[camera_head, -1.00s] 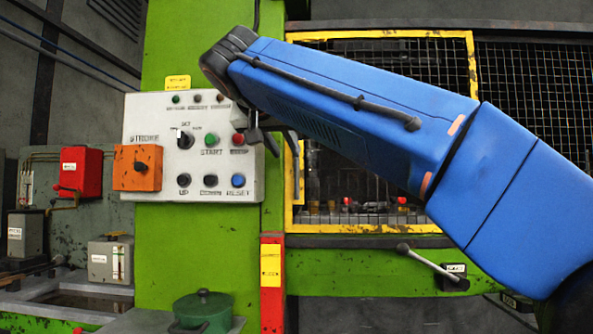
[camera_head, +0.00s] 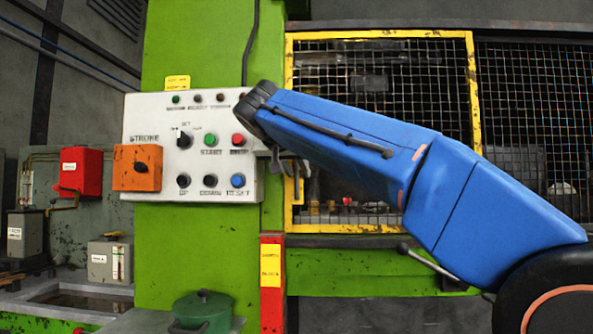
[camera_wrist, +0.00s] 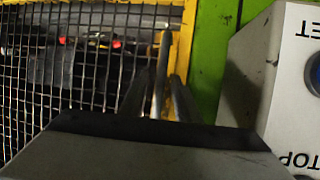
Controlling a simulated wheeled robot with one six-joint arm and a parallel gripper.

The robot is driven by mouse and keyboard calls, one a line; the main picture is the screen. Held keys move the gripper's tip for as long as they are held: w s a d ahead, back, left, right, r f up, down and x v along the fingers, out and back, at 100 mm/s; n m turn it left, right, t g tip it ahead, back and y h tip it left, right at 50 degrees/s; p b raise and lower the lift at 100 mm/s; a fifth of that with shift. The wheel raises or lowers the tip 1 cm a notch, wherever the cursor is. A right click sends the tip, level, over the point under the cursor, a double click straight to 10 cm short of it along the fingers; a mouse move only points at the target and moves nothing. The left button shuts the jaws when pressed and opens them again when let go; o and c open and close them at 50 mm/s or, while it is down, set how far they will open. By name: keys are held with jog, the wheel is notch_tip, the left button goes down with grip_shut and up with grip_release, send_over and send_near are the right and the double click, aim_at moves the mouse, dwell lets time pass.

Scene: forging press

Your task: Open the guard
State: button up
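The guard is a mesh door in a yellow frame (camera_head: 380,34) on the press front, and it looks closed. A yellow upright handle (camera_head: 299,190) stands at its left edge, partly behind my gripper. My gripper (camera_head: 291,170) is at this handle, just right of the control panel. In the wrist view, two dark blurred fingers (camera_wrist: 160,100) stand apart, with a pale upright bar (camera_wrist: 162,70), apparently the handle, between them. No firm contact is visible. The guard's yellow frame edge (camera_wrist: 186,45) is right behind them.
The white control panel (camera_head: 225,185) with buttons and a selector is close to the gripper's left. A lever (camera_head: 430,265) is below the guard, partly behind my arm. A red post (camera_head: 271,310) and green pot (camera_head: 203,310) are lower down.

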grip_shut()
jog(key=shift+d, duration=0.15)
jog(key=s+d, duration=0.1)
jog(key=d, duration=4.4)
jog(key=shift+s+d, duration=0.3)
jog(key=shift+d, duration=0.05)
jog(key=shift+r, duration=0.1)
grip_release()
